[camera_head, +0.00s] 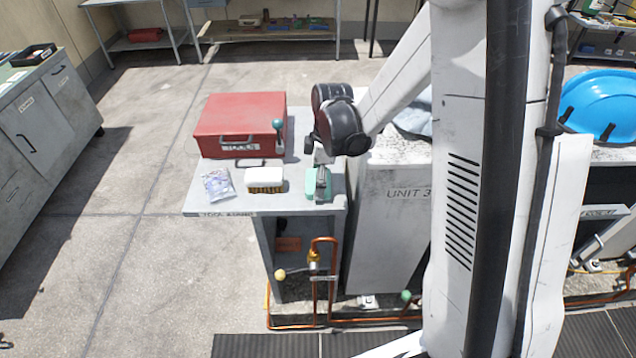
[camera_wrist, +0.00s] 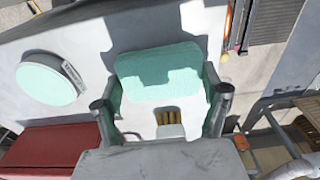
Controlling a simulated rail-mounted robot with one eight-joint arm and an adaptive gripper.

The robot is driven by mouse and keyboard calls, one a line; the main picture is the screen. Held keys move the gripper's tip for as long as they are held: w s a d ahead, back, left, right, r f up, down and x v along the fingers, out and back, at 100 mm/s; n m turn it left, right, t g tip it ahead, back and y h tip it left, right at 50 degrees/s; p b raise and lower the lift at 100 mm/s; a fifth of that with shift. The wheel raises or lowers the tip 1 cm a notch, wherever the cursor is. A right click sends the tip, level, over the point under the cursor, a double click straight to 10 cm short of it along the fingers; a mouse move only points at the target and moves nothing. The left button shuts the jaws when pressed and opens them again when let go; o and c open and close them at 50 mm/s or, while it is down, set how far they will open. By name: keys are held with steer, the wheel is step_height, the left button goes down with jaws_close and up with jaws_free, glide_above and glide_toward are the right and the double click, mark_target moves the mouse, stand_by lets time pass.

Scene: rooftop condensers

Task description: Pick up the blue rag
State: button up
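A crumpled grey-blue cloth (camera_head: 415,118), which looks like the blue rag, lies on top of the Unit 3 cabinet (camera_head: 388,215). My arm hides much of it, and I cannot make it out in the wrist view. My gripper (camera_head: 320,182) points down over the right side of the tool stand, left of the cloth. In the wrist view its fingers (camera_wrist: 162,92) are spread apart. A green rounded block (camera_wrist: 160,68) shows at the fingertips; I cannot tell whether they touch it.
The tool stand (camera_head: 205,203) also holds a red toolbox (camera_head: 238,117), a brush (camera_head: 265,180) and a small clear packet (camera_head: 218,184). Copper pipes (camera_head: 333,275) rise in front of it. A bright blue round basin (camera_head: 603,104) is at the right.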

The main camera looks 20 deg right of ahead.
steer(key=c, duration=0.3)
steer(key=shift+r, duration=0.15)
steer(key=shift+r, duration=0.6)
step_height(320, 180, up, 3)
steer(key=shift+f, duration=0.2)
steer(key=s+a+r, duration=0.5)
steer(key=a+r, duration=0.2)
steer(key=a, duration=0.3)
steer(key=shift+a, duration=0.3)
steer(key=o, duration=0.5)
steer(key=c, duration=0.5)
